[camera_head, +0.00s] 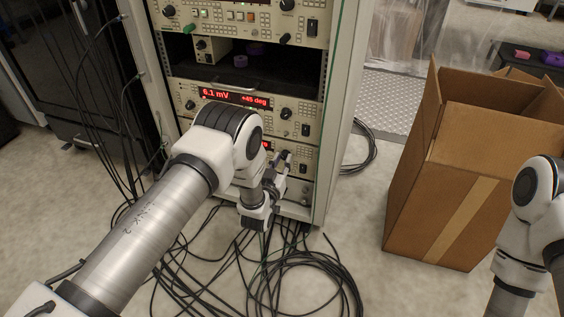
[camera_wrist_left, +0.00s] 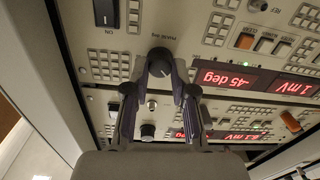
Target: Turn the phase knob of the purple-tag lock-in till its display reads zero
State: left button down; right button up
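The upper one (camera_head: 235,97) reads 6.1 mV and +45 deg. The lower one's display is mostly behind my left arm. My left gripper (camera_head: 282,165) is in front of the lower panel. In the left wrist view, which is upside down, the gripper (camera_wrist_left: 162,80) has its fingers apart around a black phase knob (camera_wrist_left: 160,62). Contact with the knob cannot be told. The display beside this knob (camera_wrist_left: 230,78) shows 45 deg, sign unclear. I cannot make out a purple tag. My right gripper is out of view.
An open cardboard box (camera_head: 455,170) stands right of the rack. Loose black cables (camera_head: 290,275) cover the floor in front of it. A dark shelf (camera_head: 245,82) with small purple items is above the upper lock-in. Other knobs (camera_wrist_left: 148,131) and a power switch (camera_wrist_left: 105,13) are close to the fingers.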

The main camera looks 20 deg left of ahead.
pick_arm(q)
jog(key=shift+r+m+p, duration=0.1)
jog(key=shift+m+p, duration=0.2)
jog(key=shift+m, duration=0.1)
jog(key=m+p, duration=0.1)
jog(key=m, duration=0.2)
jog(key=shift+p, duration=0.35)
jog(key=shift+m+p, duration=0.7)
jog(key=shift+m, duration=1.8)
jog(key=c, duration=0.9)
grip_release()
jog(key=shift+c, duration=0.2)
jog(key=shift+d, duration=0.1)
